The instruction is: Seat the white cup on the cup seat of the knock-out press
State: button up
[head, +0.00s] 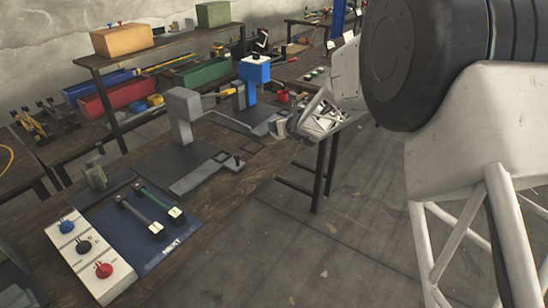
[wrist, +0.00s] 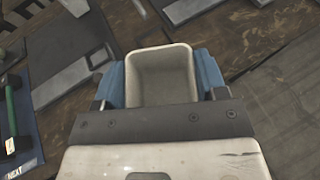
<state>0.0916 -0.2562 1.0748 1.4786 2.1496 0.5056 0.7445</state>
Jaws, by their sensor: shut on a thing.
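The white cup (wrist: 162,82) is between the blue finger pads of my gripper (wrist: 161,72) in the wrist view, with its open mouth facing the camera and nothing seen inside. My gripper also shows in the head view (head: 284,127), near the table's right edge, where the cup is hard to make out. A grey press (head: 183,112) with a yellow-ended lever and a blue press (head: 255,72) stand on the table to its left. I cannot tell which is the knock-out press. A small square frame (head: 222,157) lies by the grey press; I cannot tell whether it is the cup seat.
A blue mat (head: 150,250) marked NEXT holds two handled tools (head: 152,208). A white panel with blue, black and red knobs (head: 92,262) is beside it. A grey bar with a dark knob (head: 208,177) lies nearby. Red and green bins (head: 115,96) stand behind.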

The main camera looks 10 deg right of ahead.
aim_at(281, 138)
jog(key=s+f, duration=0.1)
jog(key=s+f+n+y, duration=0.1)
jog(key=f, duration=0.1)
jog(key=s+f+n+g+y, duration=0.1)
jog(key=f, duration=0.1)
jog(key=shift+a, duration=0.1)
jog(key=s+f+n+g+y, duration=0.2)
jog(key=s+f, duration=0.3)
jog(key=s, duration=0.1)
jog(key=shift+a+n+y, duration=0.4)
jog(key=shift+a, duration=0.05)
jog(key=w, duration=0.4)
jog(key=w+f, duration=0.1)
jog(key=w, duration=0.9)
jog(key=shift+w+f, duration=0.15)
jog(key=shift+f, duration=0.05)
jog(key=shift+w, duration=0.1)
dwell(0.3)
